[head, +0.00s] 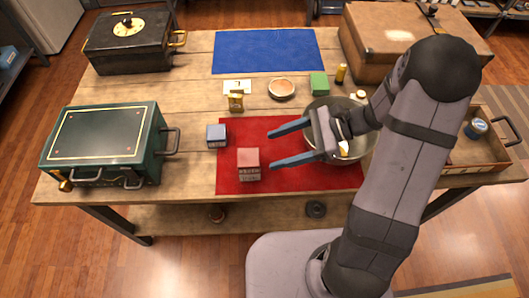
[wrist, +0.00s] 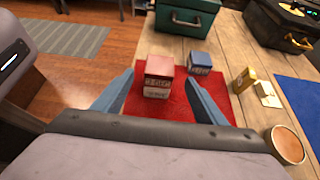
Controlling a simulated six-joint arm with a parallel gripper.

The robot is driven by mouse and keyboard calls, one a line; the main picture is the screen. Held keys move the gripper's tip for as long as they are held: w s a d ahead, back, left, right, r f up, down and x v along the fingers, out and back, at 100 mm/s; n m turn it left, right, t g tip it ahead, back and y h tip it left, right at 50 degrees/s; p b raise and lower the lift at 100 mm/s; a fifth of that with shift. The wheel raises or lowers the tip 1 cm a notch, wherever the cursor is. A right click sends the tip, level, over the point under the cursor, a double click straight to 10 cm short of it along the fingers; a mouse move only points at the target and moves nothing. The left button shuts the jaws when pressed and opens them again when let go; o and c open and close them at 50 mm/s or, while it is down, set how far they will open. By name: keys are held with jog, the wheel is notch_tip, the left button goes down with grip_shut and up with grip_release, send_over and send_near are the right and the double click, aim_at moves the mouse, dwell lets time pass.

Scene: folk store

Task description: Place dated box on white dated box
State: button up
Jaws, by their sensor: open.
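A small box with a pinkish-red top (head: 249,158) stands on the red mat (head: 290,183), left of centre. Its front carries lettering. In the wrist view the red-topped box (wrist: 158,75) has a whiter lettered part (wrist: 155,93) below; I cannot tell whether this is one box or two stacked. A blue box (head: 217,136), also lettered in the wrist view (wrist: 200,63), stands at the mat's left edge. My gripper (head: 271,149) is open and empty, its blue fingers pointing left towards the red-topped box. In the wrist view that box shows between the fingers (wrist: 159,78).
A metal bowl (head: 348,155) sits partly behind my gripper. A green case (head: 100,140) stands left, a black case (head: 130,42) behind it, a brown suitcase (head: 400,40) back right. A gold object (head: 236,100), round dish (head: 282,88) and green box (head: 319,83) stand mid-table.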

jog(key=shift+v, duration=2.05)
jog(key=s+d+f+n+h, duration=0.1)
jog(key=s+d+n+h, duration=0.1)
jog(key=s+n+h, duration=0.3)
jog(key=s+d+f+n+h, duration=0.2)
jog(key=s+n+h, duration=0.3)
jog(key=n, duration=0.8)
jog(key=shift+d+f+h, duration=0.2)
jog(key=shift+d+h, duration=0.25)
jog(key=shift+h, duration=0.65)
jog(key=shift+r, duration=0.15)
jog(key=shift+r+p, duration=0.85)
jog(key=shift+r, duration=0.1)
